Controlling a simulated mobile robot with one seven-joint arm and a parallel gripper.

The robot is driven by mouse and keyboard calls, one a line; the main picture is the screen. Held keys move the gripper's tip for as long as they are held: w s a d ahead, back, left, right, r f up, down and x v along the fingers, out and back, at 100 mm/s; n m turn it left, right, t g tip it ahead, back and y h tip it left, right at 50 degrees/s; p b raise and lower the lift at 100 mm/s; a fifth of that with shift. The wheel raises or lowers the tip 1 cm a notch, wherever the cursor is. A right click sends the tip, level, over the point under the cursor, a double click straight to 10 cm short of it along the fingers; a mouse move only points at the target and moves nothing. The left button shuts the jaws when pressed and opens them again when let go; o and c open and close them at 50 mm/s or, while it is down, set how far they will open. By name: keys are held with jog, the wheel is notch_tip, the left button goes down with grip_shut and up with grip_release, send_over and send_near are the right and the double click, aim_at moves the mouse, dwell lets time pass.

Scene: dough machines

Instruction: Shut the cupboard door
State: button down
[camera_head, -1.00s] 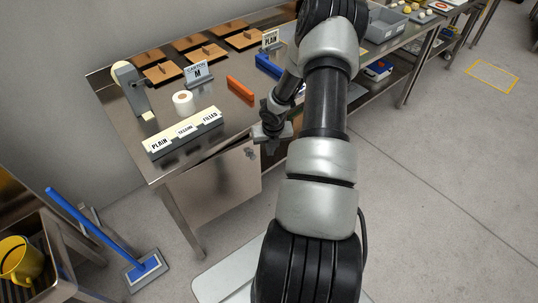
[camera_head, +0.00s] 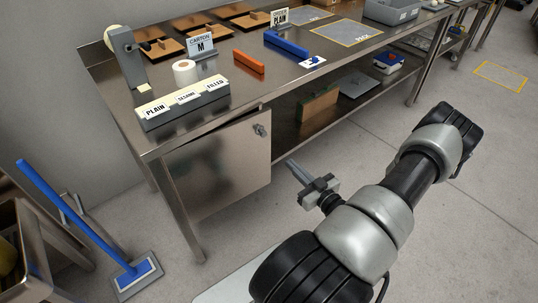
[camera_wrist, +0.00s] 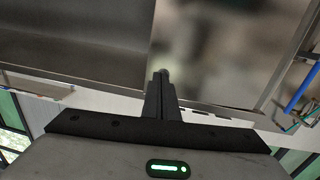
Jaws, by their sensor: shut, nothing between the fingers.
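The cupboard door (camera_head: 215,168) is a flat metal panel under the left end of the steel workbench, with a small round knob or lock (camera_head: 260,130) near its upper right corner. A thin dark gap shows along its top edge, so it looks slightly ajar; how far is hard to tell. My gripper (camera_head: 290,163) is to the right of the door's free edge, fingers together and empty, pointing toward the bench. It appears apart from the door. In the wrist view, my shut fingers (camera_wrist: 162,76) show in the middle, with a blurred metal panel (camera_wrist: 215,45), probably the door, beyond them.
The steel bench top (camera_head: 215,75) carries a label block (camera_head: 183,105), a tape roll (camera_head: 184,72), an orange bar (camera_head: 249,61) and trays. A lower shelf (camera_head: 285,135) holds boxes. The floor on the right is open.

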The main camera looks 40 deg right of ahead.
jog(key=b, duration=0.2)
send_near(270, 142)
jog(key=w+r, duration=0.1)
jog(key=w, duration=0.1)
jog(key=w+a+r, duration=0.1)
jog(key=w, duration=0.1)
jog(key=w+a+r, duration=0.1)
jog(key=w+r, duration=0.1)
jog(key=shift+w+a+r, duration=0.1)
jog(key=shift+w, duration=0.15)
jog(key=w, duration=0.1)
jog(key=w+b, duration=0.1)
jog(key=w, duration=0.1)
jog(key=shift+w+d, duration=0.2)
jog(key=shift+w, duration=0.1)
jog(key=shift+s, duration=0.15)
